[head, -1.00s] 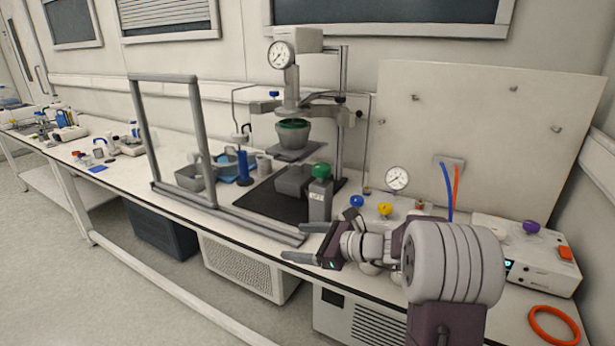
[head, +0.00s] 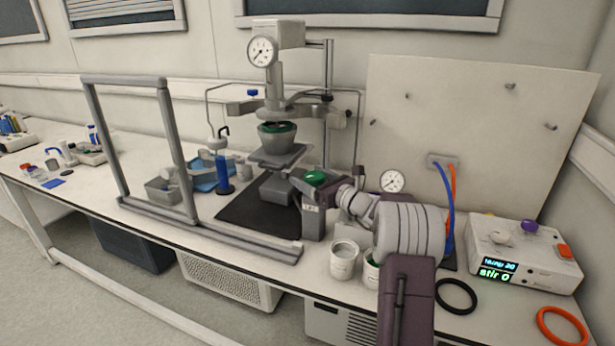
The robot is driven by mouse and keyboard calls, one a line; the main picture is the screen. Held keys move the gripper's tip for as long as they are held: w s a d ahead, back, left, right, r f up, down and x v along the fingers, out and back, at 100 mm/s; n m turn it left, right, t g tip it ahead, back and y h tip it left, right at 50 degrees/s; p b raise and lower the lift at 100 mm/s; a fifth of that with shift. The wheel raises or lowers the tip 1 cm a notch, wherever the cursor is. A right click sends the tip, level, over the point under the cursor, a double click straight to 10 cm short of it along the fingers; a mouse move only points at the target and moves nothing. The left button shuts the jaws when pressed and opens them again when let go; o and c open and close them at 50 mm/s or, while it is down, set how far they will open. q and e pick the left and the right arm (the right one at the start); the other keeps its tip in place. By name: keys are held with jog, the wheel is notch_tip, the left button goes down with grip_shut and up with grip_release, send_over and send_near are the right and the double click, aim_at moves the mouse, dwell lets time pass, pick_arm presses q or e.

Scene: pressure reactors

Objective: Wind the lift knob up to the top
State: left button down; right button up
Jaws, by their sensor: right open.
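The green lift knob (head: 315,178) sits on top of a grey post (head: 313,222) with a label partly covered. My right gripper (head: 309,181) is open at the knob, its fingers close about it. I cannot tell whether they touch it. Behind it, a grey reactor vessel (head: 275,140) with a green inside rests on a square lift plate (head: 280,156), below the reactor head (head: 287,108). A grey block (head: 276,188) stands under the plate. My left gripper is not in view.
A grey open frame (head: 178,150) stands at the front left. White cups (head: 343,262), a black ring (head: 456,296), a stirrer box (head: 525,262) and an orange ring (head: 562,326) lie to the right. A pressure gauge (head: 392,181) stands behind my right arm.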

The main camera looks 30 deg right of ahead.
jog(key=shift+w+a, duration=0.15)
jog(key=shift+w, duration=0.3)
jog(key=c, duration=1.4)
jog(key=shift+f+b, duration=0.1)
jog(key=shift+b, duration=0.45)
jog(key=m+h+b, duration=0.2)
jog(key=h+b, duration=0.2)
jog(key=b, duration=0.4)
jog(key=d+m+h+b, duration=0.1)
jog(key=m+h+b, duration=0.2)
jog(key=b, duration=0.6)
jog(key=f+m+g+h+b, duration=0.1)
jog(key=m+h+b, duration=0.1)
jog(key=h+b, duration=0.3)
jog(key=shift+d+m+b, duration=0.3)
jog(key=shift+d+b, duration=0.05)
jog(key=shift+b, duration=1.45)
jog(key=shift+r+m+g+h, duration=0.2)
jog(key=shift+m+g+h, duration=0.1)
jog(key=shift+h, duration=0.1)
jog(key=shift+s+d+r+m+g+h, duration=0.1)
jog(key=shift+d+r+m+g+h, duration=0.15)
jog(key=shift+m+g+h, duration=0.4)
jog(key=shift+s+d+m+g+h, duration=0.15)
jog(key=shift+m+g+h, duration=0.2)
jog(key=shift+m+h, duration=0.45)
jog(key=shift+h, duration=0.25)
